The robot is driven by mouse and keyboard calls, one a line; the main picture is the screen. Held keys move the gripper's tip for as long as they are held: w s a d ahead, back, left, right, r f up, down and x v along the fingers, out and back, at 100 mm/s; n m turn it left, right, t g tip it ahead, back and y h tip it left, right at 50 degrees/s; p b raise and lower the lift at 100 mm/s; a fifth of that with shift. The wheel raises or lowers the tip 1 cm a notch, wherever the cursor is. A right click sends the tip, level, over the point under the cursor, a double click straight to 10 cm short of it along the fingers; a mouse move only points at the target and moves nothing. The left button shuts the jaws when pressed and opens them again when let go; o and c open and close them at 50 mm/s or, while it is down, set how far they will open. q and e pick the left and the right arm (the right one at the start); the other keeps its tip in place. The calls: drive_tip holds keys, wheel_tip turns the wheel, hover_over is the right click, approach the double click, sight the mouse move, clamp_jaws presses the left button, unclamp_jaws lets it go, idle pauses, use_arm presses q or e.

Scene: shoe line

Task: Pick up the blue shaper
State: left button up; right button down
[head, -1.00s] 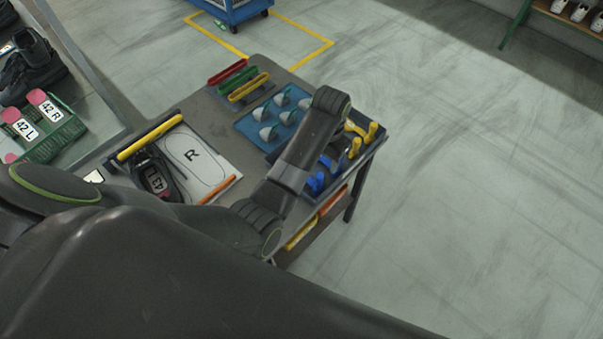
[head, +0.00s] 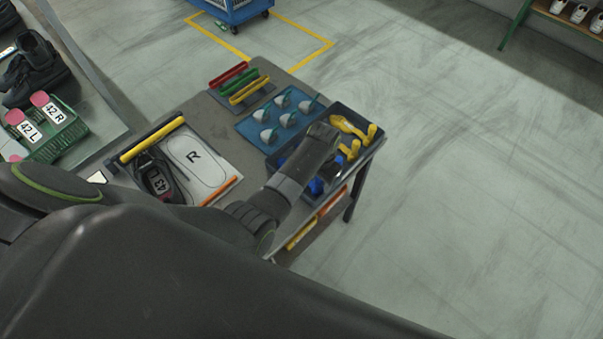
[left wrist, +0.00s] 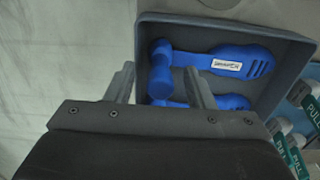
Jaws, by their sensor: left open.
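Two blue shapers lie in a dark tray (left wrist: 225,20) in the left wrist view. The upper blue shaper (left wrist: 232,60) has a white label and slots in its handle. The lower blue shaper (left wrist: 232,101) is partly hidden behind a finger and the gripper body. My left gripper (left wrist: 159,70) is open, with one finger outside the tray's left wall and the other over the shapers near their heads. I see nothing held in it. In the head view my left arm covers much of the blue shapers (head: 317,186). My right gripper is not in view.
Yellow shapers (head: 352,127) lie in the tray's far part. A blue mat (head: 255,128) with several pale pieces is beside it. Colored bars (head: 240,84), a black shoe (head: 155,178) and an R plate (head: 212,181) share the table. A green crate (head: 62,137) stands at left.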

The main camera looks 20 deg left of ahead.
use_arm(q)
clamp_jaws()
idle(0.4)
